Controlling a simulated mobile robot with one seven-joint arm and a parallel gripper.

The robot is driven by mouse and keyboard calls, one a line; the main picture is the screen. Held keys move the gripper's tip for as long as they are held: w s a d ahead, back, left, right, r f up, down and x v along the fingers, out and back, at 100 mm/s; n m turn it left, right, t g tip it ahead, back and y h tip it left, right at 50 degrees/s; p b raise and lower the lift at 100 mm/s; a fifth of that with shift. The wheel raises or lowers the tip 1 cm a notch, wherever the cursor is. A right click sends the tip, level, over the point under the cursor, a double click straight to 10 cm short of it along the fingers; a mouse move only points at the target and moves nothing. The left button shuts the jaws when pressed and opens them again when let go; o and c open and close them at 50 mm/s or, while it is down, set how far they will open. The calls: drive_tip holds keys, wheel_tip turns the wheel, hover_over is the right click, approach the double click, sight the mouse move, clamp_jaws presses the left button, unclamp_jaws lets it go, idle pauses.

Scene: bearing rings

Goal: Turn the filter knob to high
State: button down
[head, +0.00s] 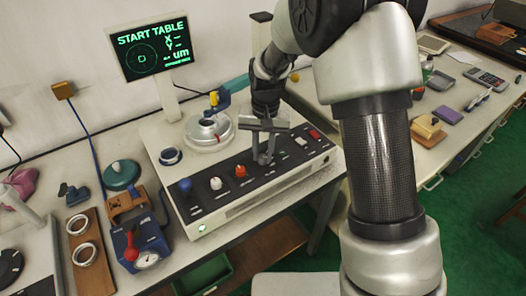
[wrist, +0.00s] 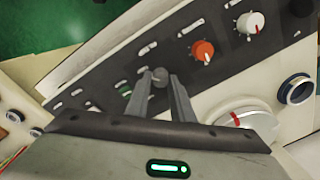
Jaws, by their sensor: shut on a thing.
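A grey knob (wrist: 159,78) sits on the dark sloping front panel (wrist: 90,85) of the machine. My gripper (wrist: 161,80) points down at the panel with one finger on each side of this knob, shut on it. In the head view my gripper (head: 264,160) stands over the right half of the panel and mostly hides the knob. The panel labels are too small to read, so I cannot confirm which one marks the filter knob or read its setting.
A red switch (head: 314,135) is at the panel's right. A round spindle table (head: 208,131) stands behind, below the screen (head: 152,46).

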sight(265, 156)
drive_tip(key=c, duration=1.5)
unclamp_jaws()
drive_tip(key=shift+c, duration=0.2)
wheel_tip(265, 156, up, 18)
drive_tip(key=p, duration=0.1)
drive_tip(key=shift+d+f+p, duration=0.25)
drive_tip(key=shift+d+p, duration=0.05)
drive_tip(key=shift+s, duration=0.1)
